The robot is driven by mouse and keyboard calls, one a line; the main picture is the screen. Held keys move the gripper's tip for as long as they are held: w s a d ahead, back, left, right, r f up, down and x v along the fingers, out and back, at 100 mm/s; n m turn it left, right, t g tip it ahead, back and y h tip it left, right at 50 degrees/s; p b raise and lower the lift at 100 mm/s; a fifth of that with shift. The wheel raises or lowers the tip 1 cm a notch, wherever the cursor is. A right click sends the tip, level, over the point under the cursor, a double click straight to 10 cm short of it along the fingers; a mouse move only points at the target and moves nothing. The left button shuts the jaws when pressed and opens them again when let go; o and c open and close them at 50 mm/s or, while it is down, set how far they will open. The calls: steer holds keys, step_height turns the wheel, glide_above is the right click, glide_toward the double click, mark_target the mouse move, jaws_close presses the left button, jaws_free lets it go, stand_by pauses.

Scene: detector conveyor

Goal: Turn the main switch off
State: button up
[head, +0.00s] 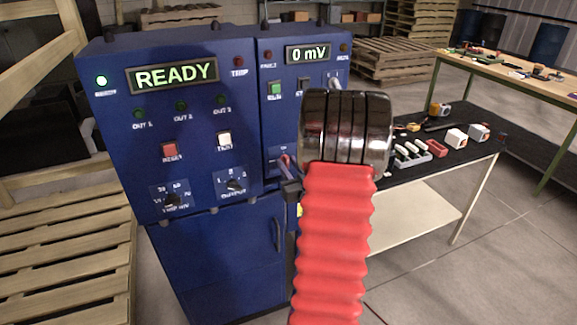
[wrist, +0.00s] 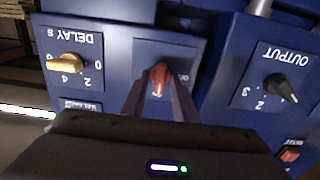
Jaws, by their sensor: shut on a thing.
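The plate's lettering is upside down here and partly covered, so I cannot read the switch position. In the head view my gripper (head: 288,180) reaches the panel from the right, and a bit of the red lever (head: 285,160) shows at its tip.
A yellow delay knob (wrist: 72,62) and a black output knob (wrist: 281,88) flank the switch in the wrist view. The cabinet shows a READY display (head: 173,75) and a 0 mV display (head: 308,53). A black-topped bench (head: 470,150) with small parts stands to the right.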

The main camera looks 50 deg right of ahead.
steer(key=n, duration=0.5)
steer(key=shift+a, duration=0.15)
steer(key=n, duration=0.5)
steer(key=shift+w+a+f+n, duration=0.15)
steer(key=shift+n, duration=0.25)
steer(key=n, duration=0.3)
steer(key=shift+f+n, duration=0.1)
steer(key=shift+n, duration=0.2)
steer(key=shift+a+f+n, duration=0.1)
steer(key=shift+n, duration=1.7)
steer(key=o, duration=0.7)
steer(key=shift+c, duration=0.2)
